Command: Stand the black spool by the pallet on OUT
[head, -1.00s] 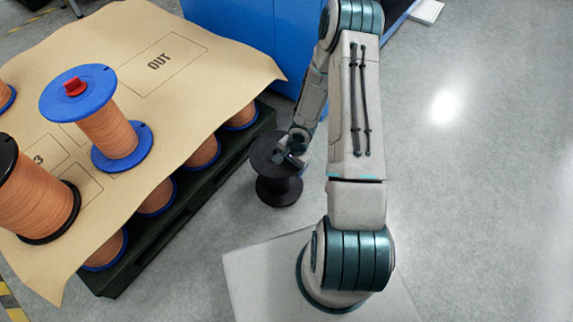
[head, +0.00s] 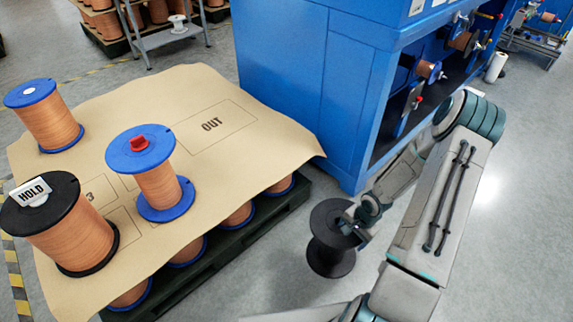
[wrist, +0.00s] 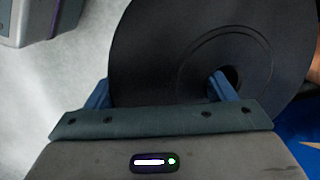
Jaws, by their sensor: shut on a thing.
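The black spool (head: 331,254) is upright beside the pallet (head: 208,262), at its right side, with no copper wire visible on it. My gripper (head: 350,222) is shut on its top flange. In the wrist view the dark flange (wrist: 205,50) fills the upper middle, with one blue finger in the centre hole and the other at the outer edge. I cannot tell whether the spool touches the floor. The OUT rectangle (head: 212,124) is printed on the tan sheet (head: 110,98) over the pallet and is empty.
A blue-flanged copper spool with a red plug (head: 158,180) stands near OUT. A black-flanged copper spool (head: 70,235) bears a HOLD tag (head: 31,191). Another blue-flanged spool (head: 48,118) stands at the far left. A blue machine cabinet (head: 300,80) rises behind the pallet's right corner.

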